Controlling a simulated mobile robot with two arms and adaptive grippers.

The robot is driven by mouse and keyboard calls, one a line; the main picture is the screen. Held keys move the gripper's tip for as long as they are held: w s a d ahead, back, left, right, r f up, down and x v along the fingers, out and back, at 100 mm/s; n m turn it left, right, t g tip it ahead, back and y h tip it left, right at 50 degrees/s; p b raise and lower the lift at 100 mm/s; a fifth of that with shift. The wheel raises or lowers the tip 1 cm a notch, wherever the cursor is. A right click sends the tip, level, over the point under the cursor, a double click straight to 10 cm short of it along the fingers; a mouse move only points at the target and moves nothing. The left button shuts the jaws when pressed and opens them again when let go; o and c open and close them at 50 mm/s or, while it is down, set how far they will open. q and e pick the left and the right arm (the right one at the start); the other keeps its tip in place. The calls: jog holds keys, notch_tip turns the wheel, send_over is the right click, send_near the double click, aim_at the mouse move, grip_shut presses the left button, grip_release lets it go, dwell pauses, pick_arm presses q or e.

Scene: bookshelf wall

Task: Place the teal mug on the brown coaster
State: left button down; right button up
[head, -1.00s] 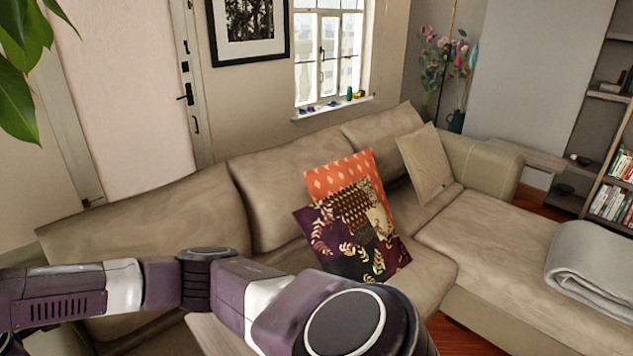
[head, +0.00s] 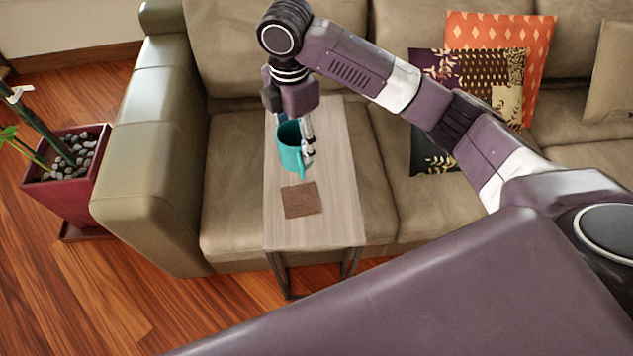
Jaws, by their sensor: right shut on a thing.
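The teal mug (head: 290,150) shows in the head view above the small side table, its handle facing the front right. My right gripper (head: 307,140) points down and is shut on the mug, with a finger at the mug's right side. The brown coaster (head: 301,200) is square and lies flat and bare on the table, a little nearer to me than the mug. The mug and the coaster are apart. I cannot tell exactly how high the mug is held. My left gripper is not in view.
The wooden side table (head: 335,215) stands in front of the beige sofa (head: 230,190), its top otherwise clear. Patterned cushions (head: 500,60) lie on the sofa to the right. A red planter (head: 75,200) stands on the wooden floor at the left.

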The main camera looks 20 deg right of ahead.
aim_at(296, 159)
notch_tip(296, 159, down, 18)
jog(key=shift+w+f, duration=0.1)
jog(key=shift+f, duration=0.1)
dwell(0.4)
jog(key=o, duration=1.4)
jog(key=shift+f, duration=0.15)
notch_tip(296, 159, up, 12)
jog(key=shift+r, duration=0.2)
